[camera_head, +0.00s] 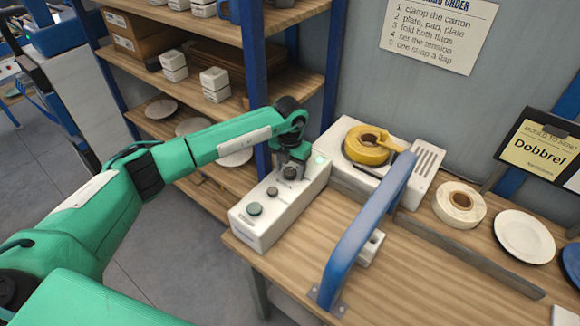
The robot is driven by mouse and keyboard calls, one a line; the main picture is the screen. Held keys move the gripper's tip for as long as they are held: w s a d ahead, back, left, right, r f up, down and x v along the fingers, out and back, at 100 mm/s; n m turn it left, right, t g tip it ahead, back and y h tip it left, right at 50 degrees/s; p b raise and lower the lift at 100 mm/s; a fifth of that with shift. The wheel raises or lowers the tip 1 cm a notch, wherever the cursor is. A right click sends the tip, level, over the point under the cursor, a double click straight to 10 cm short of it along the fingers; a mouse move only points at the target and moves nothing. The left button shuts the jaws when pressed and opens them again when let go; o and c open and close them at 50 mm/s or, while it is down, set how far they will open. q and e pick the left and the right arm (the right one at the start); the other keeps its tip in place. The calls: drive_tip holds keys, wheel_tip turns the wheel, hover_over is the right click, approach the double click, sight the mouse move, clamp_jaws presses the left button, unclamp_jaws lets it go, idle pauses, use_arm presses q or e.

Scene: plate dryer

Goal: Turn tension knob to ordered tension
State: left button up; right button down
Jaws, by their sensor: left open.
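A white control box (262,224) stands at the left end of the wooden bench. Its top has a large dark green-grey button or knob (255,209), a smaller dark knob (272,191) and a lit green lamp (319,158). A dark round knob (290,174) is towards the far end of the box. My left gripper (291,168) points down over this knob and is open, with the fingers close around or just above it; I cannot tell whether they touch it. Any tension scale is too small to read. My right gripper is out of view.
A blue arch (364,232) rises from the bench right of the box. Behind it is a white machine (366,172) with a yellow tape roll (368,144). A white roll (459,203), plates (524,237) and a card reading "Dobbrel" (540,150) are at right. Shelves (205,85) stand behind.

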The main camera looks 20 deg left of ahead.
use_arm(q)
drive_tip(key=shift+s, duration=0.1)
drive_tip(key=c, duration=1)
drive_tip(key=shift+f+m+b, duration=0.15)
drive_tip(key=shift+m+b, duration=0.15)
drive_tip(key=shift+b, duration=0.45)
drive_tip(key=m+b, duration=0.8)
drive_tip(key=b, duration=0.3)
drive_tip(key=shift+f, duration=0.1)
drive_tip(key=shift+m+b, duration=0.6)
drive_tip(key=shift+m, duration=0.2)
drive_tip(key=shift+m+b, duration=0.45)
drive_tip(key=shift+m, duration=0.05)
drive_tip(key=shift+r+m+b, duration=0.25)
drive_tip(key=shift+m+b, duration=0.05)
drive_tip(key=shift+m, duration=0.1)
